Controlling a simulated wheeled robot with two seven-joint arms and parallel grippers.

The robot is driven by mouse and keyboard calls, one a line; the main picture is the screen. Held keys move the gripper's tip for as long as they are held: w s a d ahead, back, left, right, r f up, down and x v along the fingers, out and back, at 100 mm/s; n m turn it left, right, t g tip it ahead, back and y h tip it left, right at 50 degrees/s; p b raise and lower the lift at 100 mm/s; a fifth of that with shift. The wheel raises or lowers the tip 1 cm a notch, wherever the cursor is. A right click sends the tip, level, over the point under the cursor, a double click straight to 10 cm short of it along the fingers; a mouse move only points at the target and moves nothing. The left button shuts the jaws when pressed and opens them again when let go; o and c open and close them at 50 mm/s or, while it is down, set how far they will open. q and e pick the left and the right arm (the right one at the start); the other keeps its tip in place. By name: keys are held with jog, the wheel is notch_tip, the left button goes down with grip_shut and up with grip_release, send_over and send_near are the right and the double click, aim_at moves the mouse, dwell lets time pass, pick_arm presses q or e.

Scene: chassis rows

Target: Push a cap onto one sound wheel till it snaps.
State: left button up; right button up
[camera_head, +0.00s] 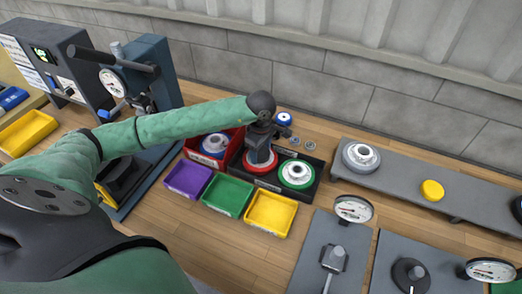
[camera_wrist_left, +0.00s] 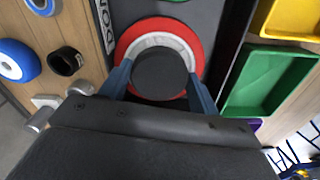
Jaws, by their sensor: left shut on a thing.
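My left gripper (camera_head: 262,150) is over a red-ringed wheel (camera_head: 260,164) in a black tray (camera_head: 313,186). In the left wrist view its two blue fingers (camera_wrist_left: 160,82) are shut on a dark round cap (camera_wrist_left: 160,70). The cap is centred over the wheel's pale middle, with the red ring (camera_wrist_left: 193,38) around it. I cannot tell whether the cap is seated or just above. A green-ringed wheel (camera_head: 297,173) with a bare metal hub sits in the same tray. My right gripper is not in view.
Purple (camera_head: 188,179), green (camera_head: 228,195) and yellow (camera_head: 271,212) bins stand in front of the tray. A red bin (camera_head: 191,149) holds another wheel (camera_head: 214,145). A grey shelf (camera_head: 400,181) at right bears a grey wheel (camera_head: 361,155) and a yellow disc (camera_head: 432,190). A dial gauge (camera_head: 353,208) stands nearer.

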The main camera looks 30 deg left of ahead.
pick_arm(q)
jog(key=shift+f, duration=0.1)
dwell(0.5)
jog(key=o, duration=1.1)
jog(key=shift+r+b, duration=0.5)
notch_tip(320, 180, up, 6)
jog(key=shift+f+b, duration=0.1)
jog(key=shift+b, duration=0.9)
jog(key=shift+r, duration=0.5)
